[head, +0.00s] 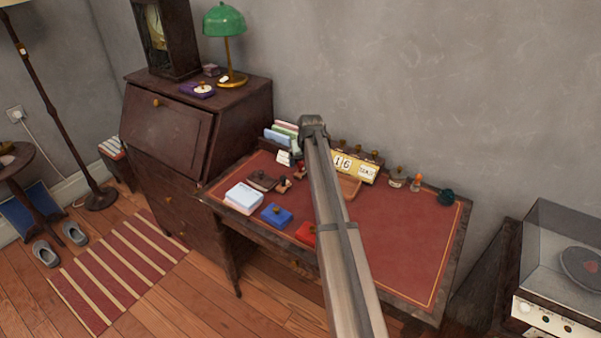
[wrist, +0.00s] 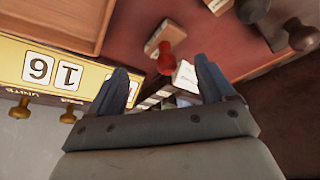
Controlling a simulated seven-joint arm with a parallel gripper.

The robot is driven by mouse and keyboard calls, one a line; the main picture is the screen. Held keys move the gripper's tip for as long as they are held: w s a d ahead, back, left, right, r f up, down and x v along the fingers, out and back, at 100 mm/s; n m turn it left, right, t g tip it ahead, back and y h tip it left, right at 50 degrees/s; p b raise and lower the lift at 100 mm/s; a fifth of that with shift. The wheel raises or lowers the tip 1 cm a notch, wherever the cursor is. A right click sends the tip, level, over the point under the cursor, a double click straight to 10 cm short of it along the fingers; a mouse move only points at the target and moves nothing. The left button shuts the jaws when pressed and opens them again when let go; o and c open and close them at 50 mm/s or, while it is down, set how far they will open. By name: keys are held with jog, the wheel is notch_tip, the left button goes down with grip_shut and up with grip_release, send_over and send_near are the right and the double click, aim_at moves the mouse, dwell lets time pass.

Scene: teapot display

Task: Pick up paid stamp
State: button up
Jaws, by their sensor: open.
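In the wrist view, a stamp with a red knob (wrist: 170,62) and a pale wooden block stands on the red desk top, ahead of my gripper and between the lines of its two fingers. A small red-topped stamp also shows in the head view (head: 300,168), just left of my arm. I cannot read any word on it, so I cannot confirm it is the paid stamp. My gripper (wrist: 160,85) is open, its two dark fingers spread with nothing held. In the head view my arm hides much of the area around the gripper.
A yellow calendar (wrist: 50,72) showing 16 stands close on the left in the wrist view. A wooden tray (wrist: 60,20) lies beside it. Brown-knobbed stamps (wrist: 300,36) stand at upper right. Blue (head: 276,215) and red pads lie nearer the front. The desk's right side (head: 410,240) is clear.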

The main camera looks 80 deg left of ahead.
aim_at(302, 163)
jog(key=x, duration=0.5)
jog(key=shift+s, duration=0.15)
jog(key=c, duration=1.4)
jog(key=shift+r, duration=0.1)
jog(key=shift+c, duration=0.2)
